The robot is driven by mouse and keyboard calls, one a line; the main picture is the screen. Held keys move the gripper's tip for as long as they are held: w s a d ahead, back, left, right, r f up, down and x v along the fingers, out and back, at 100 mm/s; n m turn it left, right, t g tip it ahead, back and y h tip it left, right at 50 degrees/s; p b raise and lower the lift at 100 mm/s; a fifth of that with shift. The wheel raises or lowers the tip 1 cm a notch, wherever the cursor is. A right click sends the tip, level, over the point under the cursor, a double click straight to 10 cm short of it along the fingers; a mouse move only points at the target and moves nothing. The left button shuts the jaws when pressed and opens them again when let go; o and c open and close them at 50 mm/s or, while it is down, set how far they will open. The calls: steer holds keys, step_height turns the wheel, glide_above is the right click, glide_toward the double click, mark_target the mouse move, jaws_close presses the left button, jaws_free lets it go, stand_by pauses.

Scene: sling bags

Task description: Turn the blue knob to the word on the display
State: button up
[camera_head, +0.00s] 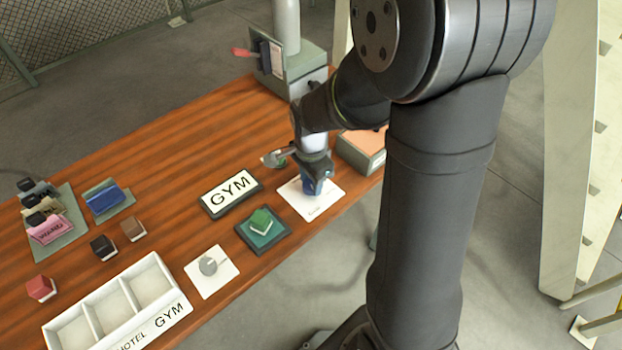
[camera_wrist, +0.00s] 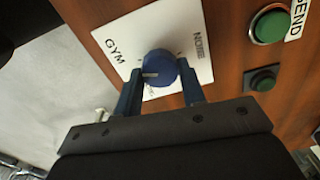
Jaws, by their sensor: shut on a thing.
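The blue knob (camera_wrist: 160,66) sits on a white plate (camera_wrist: 126,30) with words around it. In the wrist view, GYM is at the plate's upper left and NOISE at its right; another word below the knob is mostly hidden. The knob's white pointer mark (camera_wrist: 151,75) faces left, a little below GYM. My gripper (camera_wrist: 159,82) has its blue fingers shut on the knob, one on each side. In the head view, my gripper (camera_head: 318,182) stands over the white plate (camera_head: 300,205) and hides the knob. The display (camera_head: 231,192) reads GYM.
Green buttons (camera_wrist: 269,25) are right of the plate in the wrist view. In the head view, a green block (camera_head: 261,219) lies on a dark green pad. A white tray (camera_head: 114,305) with compartments, small bags and blocks are further left. An orange-topped box (camera_head: 362,152) stands behind my gripper.

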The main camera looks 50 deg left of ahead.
mark_target(311, 184)
steer(key=o, duration=1)
step_height(311, 184, up, 18)
steer(key=shift+f, duration=0.25)
steer(key=shift+f, duration=0.15)
step_height(311, 184, down, 17)
steer(key=shift+f, duration=0.15)
stand_by(0.5)
